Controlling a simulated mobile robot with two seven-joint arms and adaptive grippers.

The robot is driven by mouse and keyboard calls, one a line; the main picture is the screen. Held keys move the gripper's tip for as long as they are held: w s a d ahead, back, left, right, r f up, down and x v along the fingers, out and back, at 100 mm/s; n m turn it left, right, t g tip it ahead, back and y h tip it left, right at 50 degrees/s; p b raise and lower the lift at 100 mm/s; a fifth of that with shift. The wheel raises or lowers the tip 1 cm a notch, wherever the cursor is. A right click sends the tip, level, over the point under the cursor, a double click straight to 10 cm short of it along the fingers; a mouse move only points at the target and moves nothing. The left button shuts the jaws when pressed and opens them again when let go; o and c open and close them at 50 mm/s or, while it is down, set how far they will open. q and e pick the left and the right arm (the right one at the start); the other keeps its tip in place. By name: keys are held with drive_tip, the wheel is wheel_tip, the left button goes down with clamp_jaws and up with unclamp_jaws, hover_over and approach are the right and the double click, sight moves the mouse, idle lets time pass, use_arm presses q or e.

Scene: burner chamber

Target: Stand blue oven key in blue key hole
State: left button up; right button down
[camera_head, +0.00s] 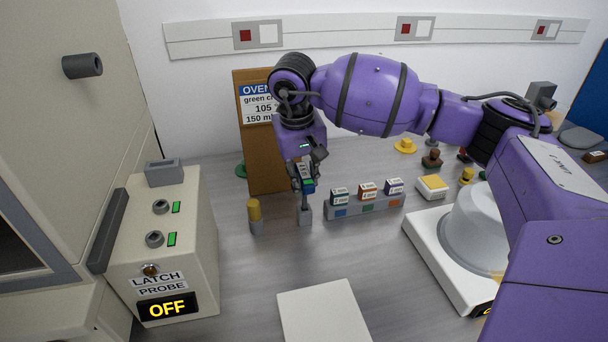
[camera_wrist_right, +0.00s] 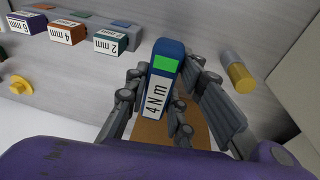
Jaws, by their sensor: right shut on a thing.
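My right gripper (camera_head: 305,181) is shut on a blue block-shaped handle (camera_wrist_right: 166,62) with a green patch and a white "4 Nm" label. The fingers lie on both sides of it in the right wrist view. In the head view the held thing is mostly hidden by the fingers, directly above a small grey block (camera_head: 305,216). I cannot tell whether the two touch or are one piece. I cannot make out for sure which thing is the blue oven key, nor a blue key hole. My left gripper is not in view.
A yellow-topped grey post (camera_head: 255,215) stands just left. A grey rack (camera_head: 366,208) with "mm"-labelled blocks is on the right. A brown board (camera_head: 260,165) stands behind. The "LATCH PROBE" box (camera_head: 190,245) reads OFF at left. A pale plate (camera_head: 323,312) lies in front.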

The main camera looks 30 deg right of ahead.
drive_tip(key=shift+f+b, duration=0.75)
drive_tip(key=shift+f, duration=1.3)
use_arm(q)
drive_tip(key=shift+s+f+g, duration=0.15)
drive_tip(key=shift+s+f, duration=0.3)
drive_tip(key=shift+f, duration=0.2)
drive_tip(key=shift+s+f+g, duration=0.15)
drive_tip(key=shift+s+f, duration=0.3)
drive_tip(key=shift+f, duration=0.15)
use_arm(e)
drive_tip(key=c, duration=1.4)
unclamp_jaws()
drive_tip(key=shift+c, duration=0.2)
wheel_tip(320, 180, up, 12)
drive_tip(key=s+a, duration=0.1)
drive_tip(key=shift+a, duration=0.4)
